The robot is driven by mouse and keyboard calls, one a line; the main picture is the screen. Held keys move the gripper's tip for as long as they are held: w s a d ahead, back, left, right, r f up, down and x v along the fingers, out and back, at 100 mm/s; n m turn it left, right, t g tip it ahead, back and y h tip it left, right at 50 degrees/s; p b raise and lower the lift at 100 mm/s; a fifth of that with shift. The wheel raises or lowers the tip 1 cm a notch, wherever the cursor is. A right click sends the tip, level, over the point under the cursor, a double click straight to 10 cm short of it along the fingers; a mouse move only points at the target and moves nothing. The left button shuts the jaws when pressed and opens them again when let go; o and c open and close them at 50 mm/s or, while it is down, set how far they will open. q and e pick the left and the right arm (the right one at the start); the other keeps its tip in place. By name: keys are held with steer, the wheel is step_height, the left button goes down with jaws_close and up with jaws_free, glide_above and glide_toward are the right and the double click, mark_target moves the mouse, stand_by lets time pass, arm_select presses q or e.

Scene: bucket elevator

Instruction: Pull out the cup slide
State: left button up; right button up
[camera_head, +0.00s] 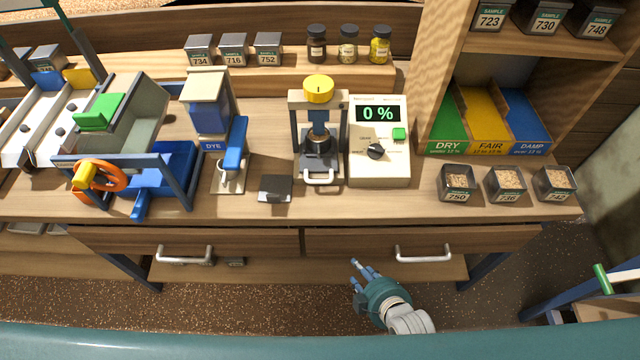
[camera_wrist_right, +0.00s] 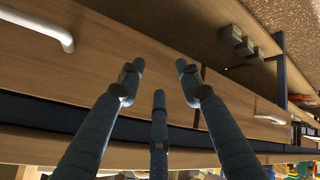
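The cup slide, with a white handle (camera_head: 320,178) at its front, sits at the base of the yellow-knobbed press (camera_head: 319,90) in the middle of the bench. A dark metal cup (camera_head: 320,143) stands inside the press frame. My right gripper (camera_head: 362,268) is in front of the bench, below the drawers and well short of the handle. In the right wrist view its three fingers (camera_wrist_right: 158,75) are spread open, with nothing between them, facing the wooden drawer fronts. My left gripper is not in view.
The meter reading 0 % (camera_head: 379,145) stands right of the press. A small dark block (camera_head: 275,189) and the dye stand (camera_head: 228,160) are to its left. Drawer handles (camera_head: 423,254) stick out below the bench edge. Sample cups (camera_head: 458,184) stand at right.

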steer(key=w+a+r+n+t+y, duration=0.1)
steer(key=w+a+r+n, duration=0.1)
steer(key=r, duration=0.5)
steer(key=w+a+r+n+t, duration=0.1)
steer(key=w+r+n+t, duration=0.1)
steer(key=r, duration=0.5)
steer(key=n+t+y, duration=0.2)
steer(key=n+t, duration=0.1)
steer(key=n, duration=0.2)
glide_toward(318, 181)
steer(key=x, duration=0.8)
steer(key=shift+w+p, duration=0.35)
jaws_close()
